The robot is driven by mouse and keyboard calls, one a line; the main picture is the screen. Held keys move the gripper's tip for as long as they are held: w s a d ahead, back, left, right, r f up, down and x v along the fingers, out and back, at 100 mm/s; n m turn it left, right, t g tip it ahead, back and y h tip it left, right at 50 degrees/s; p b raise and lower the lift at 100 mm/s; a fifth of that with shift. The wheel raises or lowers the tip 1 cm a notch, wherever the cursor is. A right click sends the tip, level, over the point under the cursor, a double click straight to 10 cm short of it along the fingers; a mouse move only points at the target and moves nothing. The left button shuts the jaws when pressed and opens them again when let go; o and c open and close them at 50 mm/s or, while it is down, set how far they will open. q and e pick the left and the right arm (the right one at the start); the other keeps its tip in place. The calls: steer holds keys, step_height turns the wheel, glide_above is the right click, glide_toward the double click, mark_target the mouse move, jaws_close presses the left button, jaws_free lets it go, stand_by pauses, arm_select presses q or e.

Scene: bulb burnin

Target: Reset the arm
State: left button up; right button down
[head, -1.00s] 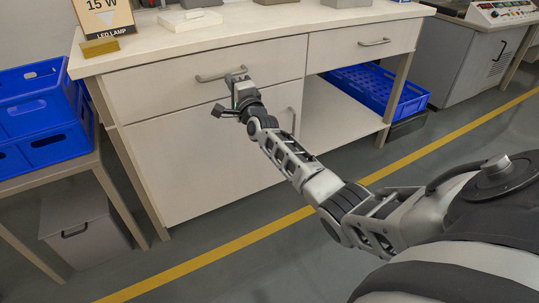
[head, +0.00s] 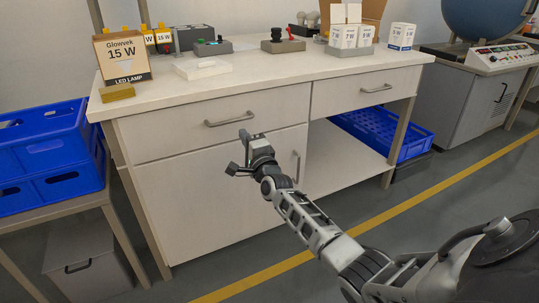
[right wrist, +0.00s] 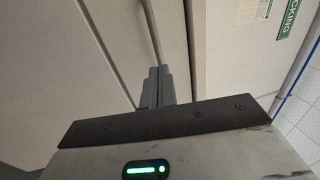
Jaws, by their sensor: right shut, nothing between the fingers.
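My right gripper (head: 250,136) is in front of the bench, just below and right of the left drawer's handle (head: 229,118), apart from it in the picture. Its fingers are shut and empty; they also show together in the right wrist view (right wrist: 157,86), pointing at pale panels. The left drawer (head: 180,127) and the right drawer (head: 335,98) both look shut. The cupboard door (head: 200,205) below also looks shut. My left gripper is out of view.
Blue crates (head: 45,155) stand at left; another blue crate (head: 385,130) is on the shelf. The floor in front is open.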

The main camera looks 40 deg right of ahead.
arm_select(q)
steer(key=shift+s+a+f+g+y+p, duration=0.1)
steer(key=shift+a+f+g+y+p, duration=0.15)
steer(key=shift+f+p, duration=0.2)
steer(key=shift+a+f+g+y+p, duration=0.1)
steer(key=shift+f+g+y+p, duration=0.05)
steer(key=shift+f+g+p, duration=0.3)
arm_select(e)
steer(key=v, duration=0.8)
steer(key=shift+s, duration=0.3)
